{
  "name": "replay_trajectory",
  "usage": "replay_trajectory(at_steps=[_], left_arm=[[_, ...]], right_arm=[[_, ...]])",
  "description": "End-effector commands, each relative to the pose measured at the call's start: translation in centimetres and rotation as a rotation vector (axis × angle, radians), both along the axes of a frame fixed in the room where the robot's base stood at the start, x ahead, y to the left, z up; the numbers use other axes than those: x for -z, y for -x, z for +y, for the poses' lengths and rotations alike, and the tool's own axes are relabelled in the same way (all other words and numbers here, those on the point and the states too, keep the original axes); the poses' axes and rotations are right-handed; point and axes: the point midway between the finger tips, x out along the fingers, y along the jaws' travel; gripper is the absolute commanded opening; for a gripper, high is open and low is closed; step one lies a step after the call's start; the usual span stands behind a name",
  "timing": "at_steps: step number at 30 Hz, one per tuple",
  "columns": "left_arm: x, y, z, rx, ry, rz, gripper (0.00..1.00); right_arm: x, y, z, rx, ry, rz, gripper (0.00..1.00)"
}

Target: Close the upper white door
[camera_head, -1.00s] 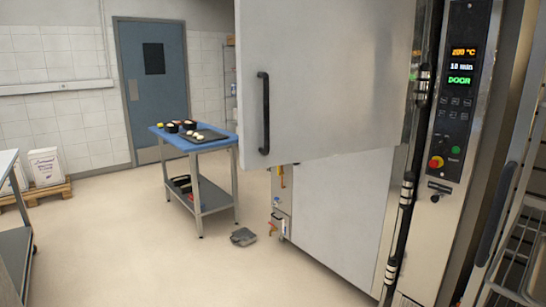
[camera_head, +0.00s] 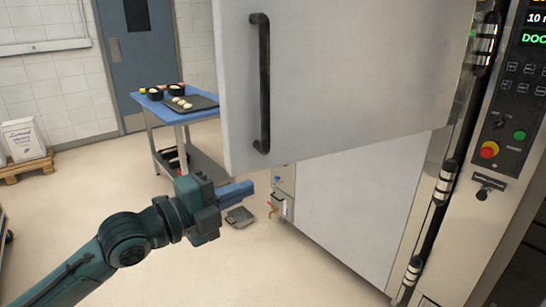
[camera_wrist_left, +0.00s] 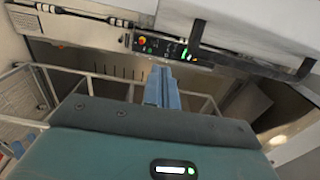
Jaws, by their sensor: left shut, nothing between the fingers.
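The upper white door (camera_head: 345,75) stands swung open in the head view, hinged at its right side. Its black vertical handle (camera_head: 263,85) is near its left edge. A lower white door (camera_head: 345,205) lies below and behind it and looks flat against the oven. My left gripper (camera_head: 248,189) is shut and empty. It is just below the upper door's lower left corner, apart from the handle. Its blue fingers also show in the left wrist view (camera_wrist_left: 162,85). My right gripper is not in view.
The control panel (camera_head: 510,100) is on the oven's right post, with a red and yellow knob. A blue-topped table (camera_head: 185,112) with a tray and bowls stands behind the door at the left. Open floor lies at the left, with a grey item (camera_head: 238,217) on it.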

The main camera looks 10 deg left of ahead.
Motion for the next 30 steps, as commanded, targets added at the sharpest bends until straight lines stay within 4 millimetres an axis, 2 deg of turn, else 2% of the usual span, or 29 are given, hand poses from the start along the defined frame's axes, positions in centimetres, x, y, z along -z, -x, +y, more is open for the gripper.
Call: replay_trajectory(at_steps=[5, 17, 22, 30], left_arm=[[-0.3, -1.4, -1.1, -0.001, 0.005, 0.0, 0.0], [-0.3, -7.9, -6.2, 0.001, 0.007, 0.003, 0.0], [0.0, -9.9, -4.4, -0.003, 0.0, 0.002, 0.0], [0.0, -11.0, -3.5, 0.0, 0.001, 0.002, 0.0]], right_arm=[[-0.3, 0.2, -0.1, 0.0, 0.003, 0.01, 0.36], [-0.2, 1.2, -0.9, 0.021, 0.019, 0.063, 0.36], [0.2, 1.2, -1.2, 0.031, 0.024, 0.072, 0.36], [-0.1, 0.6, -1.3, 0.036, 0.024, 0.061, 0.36]])
